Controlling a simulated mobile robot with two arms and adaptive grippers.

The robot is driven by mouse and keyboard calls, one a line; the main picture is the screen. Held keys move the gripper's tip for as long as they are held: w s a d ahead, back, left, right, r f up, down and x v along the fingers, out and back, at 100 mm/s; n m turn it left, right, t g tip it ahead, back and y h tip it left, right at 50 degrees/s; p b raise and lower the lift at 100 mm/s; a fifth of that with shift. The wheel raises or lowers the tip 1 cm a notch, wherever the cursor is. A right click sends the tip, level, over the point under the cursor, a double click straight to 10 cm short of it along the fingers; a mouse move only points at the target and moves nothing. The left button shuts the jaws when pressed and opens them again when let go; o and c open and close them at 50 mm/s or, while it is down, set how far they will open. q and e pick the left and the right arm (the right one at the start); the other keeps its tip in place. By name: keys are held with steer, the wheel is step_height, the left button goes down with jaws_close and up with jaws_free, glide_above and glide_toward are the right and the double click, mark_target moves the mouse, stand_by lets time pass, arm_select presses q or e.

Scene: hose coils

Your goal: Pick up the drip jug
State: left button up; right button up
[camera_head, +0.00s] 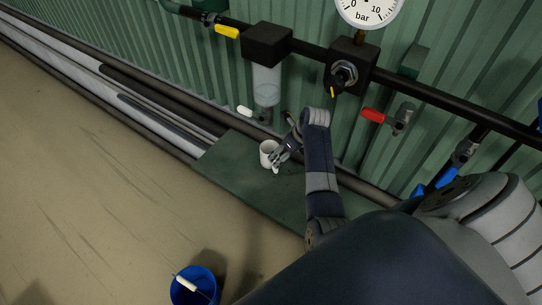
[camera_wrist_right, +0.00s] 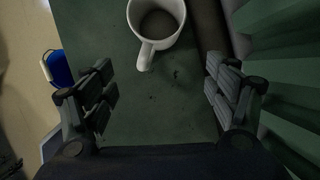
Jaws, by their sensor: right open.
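The drip jug (camera_head: 268,154) is a small white cup with a handle, standing upright on a dark green platform (camera_head: 228,163) under the pipework. In the right wrist view the jug (camera_wrist_right: 156,22) is at the top, its handle pointing toward my gripper and its inside looking grey. My right gripper (camera_head: 280,158) is beside the jug in the head view. In the wrist view the right gripper (camera_wrist_right: 163,100) is open, with its fingers spread wide and nothing between the fingertips; the jug lies ahead of them. My left gripper is not in view.
A clear filter bowl (camera_head: 267,85) and a white-handled valve (camera_head: 246,112) hang above the jug. A gauge (camera_head: 369,8), red valve handle (camera_head: 373,115) and yellow handle (camera_head: 227,31) are on the pipe. A blue bucket (camera_head: 196,284) stands on the floor, which is otherwise mostly open.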

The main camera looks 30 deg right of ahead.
glide_toward(272, 150)
steer(key=s+a, duration=0.1)
steer(key=a, duration=0.2)
steer(key=x, duration=0.4)
steer(key=shift+d+f+b, duration=0.25)
steer(key=shift+b, duration=0.15)
steer(key=c, duration=1.2)
steer(key=shift+c, duration=0.2)
